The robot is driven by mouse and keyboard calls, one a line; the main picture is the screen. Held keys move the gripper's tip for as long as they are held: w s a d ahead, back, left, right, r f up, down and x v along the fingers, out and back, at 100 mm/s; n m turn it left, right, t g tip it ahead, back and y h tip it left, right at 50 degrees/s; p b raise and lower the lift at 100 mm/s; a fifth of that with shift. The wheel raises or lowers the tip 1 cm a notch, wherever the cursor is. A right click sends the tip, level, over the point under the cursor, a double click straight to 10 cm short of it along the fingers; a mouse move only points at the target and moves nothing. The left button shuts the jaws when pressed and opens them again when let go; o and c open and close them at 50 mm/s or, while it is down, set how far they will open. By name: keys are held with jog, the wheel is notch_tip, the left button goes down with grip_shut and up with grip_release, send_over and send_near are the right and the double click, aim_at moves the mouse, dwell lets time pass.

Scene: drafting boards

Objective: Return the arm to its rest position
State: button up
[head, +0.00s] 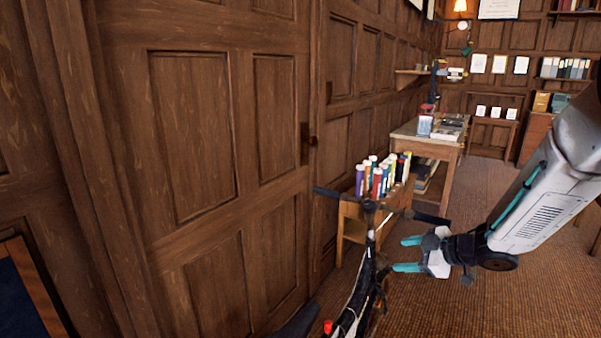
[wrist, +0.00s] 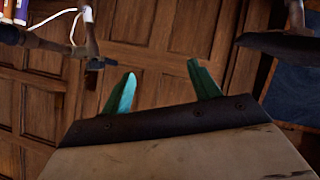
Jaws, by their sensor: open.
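My gripper (head: 408,254) is at the lower right of the head view, on the end of my white and grey arm, which reaches in from the right edge. Its two teal fingers are apart, with nothing between them. In the wrist view the gripper (wrist: 160,88) also shows two spread, empty teal fingers, with brown wood panelling behind them. In the head view the fingertips point left, towards a dark bicycle (head: 357,300). I cannot tell whether they touch it.
A wooden panelled door (head: 190,140) fills the left. Beyond the bicycle, a small wooden stand (head: 351,212) holds several coloured tubes (head: 377,183). A desk (head: 446,150) stands farther back. The carpet (head: 480,310) below my arm looks clear.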

jog(key=s+d+r+m+h, duration=0.1)
jog(key=d+m+h, duration=0.5)
jog(key=d+h, duration=0.3)
jog(key=s+d+r+m+g+h, duration=0.2)
jog(key=s+m, duration=0.1)
jog(key=s, duration=0.3)
jog(key=s+d+r+m+g+h, duration=0.1)
jog(key=s+d+r+m+g, duration=0.1)
jog(key=s, duration=0.4)
jog(key=s+a+r+m+g+y, duration=0.1)
jog(key=s+a+r, duration=0.2)
jog(key=s, duration=0.4)
jog(key=s+a+r+m+g+y, duration=0.1)
jog(key=s+a+r, duration=0.2)
jog(key=s+a, duration=0.3)
jog(key=s+a+r+m+g+y, duration=0.1)
jog(key=s+a, duration=0.3)
jog(key=s, duration=0.6)
jog(key=shift+s+a+r+y, duration=0.15)
jog(key=shift+a+r+y, duration=0.15)
jog(key=shift+r, duration=0.6)
